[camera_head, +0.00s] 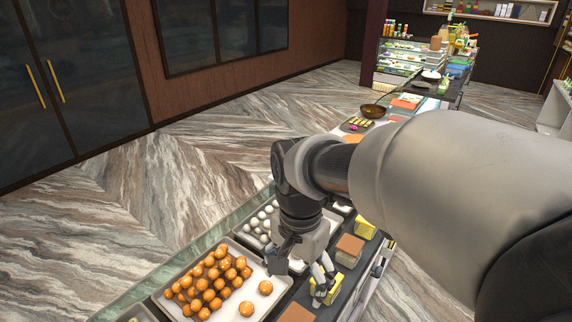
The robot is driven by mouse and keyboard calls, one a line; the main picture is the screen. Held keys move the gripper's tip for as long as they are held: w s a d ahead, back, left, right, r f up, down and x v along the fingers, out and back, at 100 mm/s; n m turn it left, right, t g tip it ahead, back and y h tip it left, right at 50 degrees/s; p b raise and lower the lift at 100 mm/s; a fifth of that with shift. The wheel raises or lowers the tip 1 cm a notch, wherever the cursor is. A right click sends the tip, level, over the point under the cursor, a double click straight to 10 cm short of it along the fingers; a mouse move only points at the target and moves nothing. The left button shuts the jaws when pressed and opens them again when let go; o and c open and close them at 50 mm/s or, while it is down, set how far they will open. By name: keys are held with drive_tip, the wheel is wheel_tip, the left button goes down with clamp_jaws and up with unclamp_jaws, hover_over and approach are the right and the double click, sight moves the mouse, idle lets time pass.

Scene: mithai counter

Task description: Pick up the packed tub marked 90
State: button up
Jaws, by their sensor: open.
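My gripper (322,285) points down over the dark counter (343,300), right of the sweets tray. Its fingers are at or just above a yellow tub or box (334,284), which they partly hide. Whether they touch it I cannot tell. The gripper is open. A second yellow tub or box (365,228) stands farther back on the same counter. No number can be read on either, so I cannot tell which is marked 90.
A tray (248,308) of orange round sweets is left of the gripper, with a tray of white balls (266,213) behind it. Brown boxes (349,247) stand beside the yellow ones. A wok (373,110) and display shelves are farther back. My arm hides much of the right.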

approach(296, 319)
drive_tip(key=f, duration=0.5)
drive_tip(key=shift+w+f, duration=0.2)
drive_tip(key=shift+s+f, duration=0.1)
drive_tip(key=shift+f, duration=2.9)
drive_tip(key=shift+s, duration=0.1)
drive_tip(key=shift+c, duration=0.2)
drive_tip(key=c, duration=1.2)
drive_tip(key=shift+o, duration=0.2)
drive_tip(key=shift+r, duration=0.1)
